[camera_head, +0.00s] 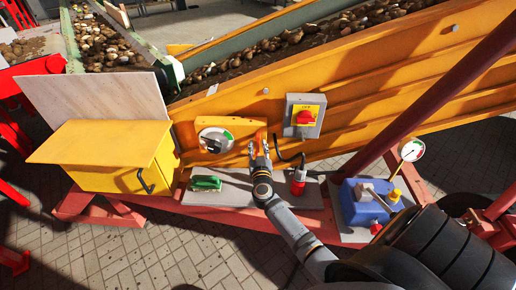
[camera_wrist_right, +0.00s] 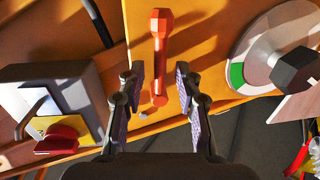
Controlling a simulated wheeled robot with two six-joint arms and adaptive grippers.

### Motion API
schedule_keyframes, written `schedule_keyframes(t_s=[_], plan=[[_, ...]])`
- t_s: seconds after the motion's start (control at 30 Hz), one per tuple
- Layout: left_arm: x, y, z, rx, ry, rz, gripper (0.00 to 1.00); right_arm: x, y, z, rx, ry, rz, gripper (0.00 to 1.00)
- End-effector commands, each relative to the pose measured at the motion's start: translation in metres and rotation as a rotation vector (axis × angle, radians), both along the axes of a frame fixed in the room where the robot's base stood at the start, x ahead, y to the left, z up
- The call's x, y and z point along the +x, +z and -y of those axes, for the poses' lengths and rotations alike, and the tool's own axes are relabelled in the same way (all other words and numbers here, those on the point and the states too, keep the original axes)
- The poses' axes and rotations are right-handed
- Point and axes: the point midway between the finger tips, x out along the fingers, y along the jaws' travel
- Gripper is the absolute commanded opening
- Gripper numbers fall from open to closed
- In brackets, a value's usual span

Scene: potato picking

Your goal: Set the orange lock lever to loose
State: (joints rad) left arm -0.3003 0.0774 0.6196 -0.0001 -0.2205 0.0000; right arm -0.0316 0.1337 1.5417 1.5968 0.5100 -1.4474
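The orange lock lever (camera_wrist_right: 160,48) stands out from the orange machine panel in the right wrist view. Its thicker end is at the top of that view and its round lower end is between my fingers. My right gripper (camera_wrist_right: 158,84) is open, one finger on each side of the lever, with a visible gap on both sides. In the head view my right gripper (camera_head: 260,148) is at the panel, and the lever (camera_head: 261,136) is partly hidden by it. Any loose or locked marking cannot be read. My left gripper is not in view.
A round dial (camera_head: 215,140) with a dark knob is left of the gripper. A grey switch box (camera_head: 293,125) with a red knob is to the right. A green-handled tool (camera_head: 206,183) and a red-topped button (camera_head: 298,183) sit on the grey shelf (camera_head: 238,192) below.

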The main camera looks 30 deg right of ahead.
Motion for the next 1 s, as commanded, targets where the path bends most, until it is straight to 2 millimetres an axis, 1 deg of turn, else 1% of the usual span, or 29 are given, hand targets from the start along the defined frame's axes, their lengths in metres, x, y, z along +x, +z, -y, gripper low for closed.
schedule_keyframes(t_s=[0.13,0.17,0.4,0.83,1.0], plan=[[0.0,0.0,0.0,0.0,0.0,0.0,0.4,0.0,0.0,0.0,0.0,0.0,0.0,0.34],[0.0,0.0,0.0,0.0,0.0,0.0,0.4,0.0,0.0,0.0,0.0,0.0,0.0,0.33],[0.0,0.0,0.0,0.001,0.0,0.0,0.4,0.0,0.0,0.0,0.0,0.0,0.0,0.0],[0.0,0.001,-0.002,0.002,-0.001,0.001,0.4,0.0,0.0,0.0,0.0,0.001,-0.001,0.0],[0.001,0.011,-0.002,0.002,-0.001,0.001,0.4,-0.001,0.004,0.004,-0.024,0.001,-0.018,0.0]])
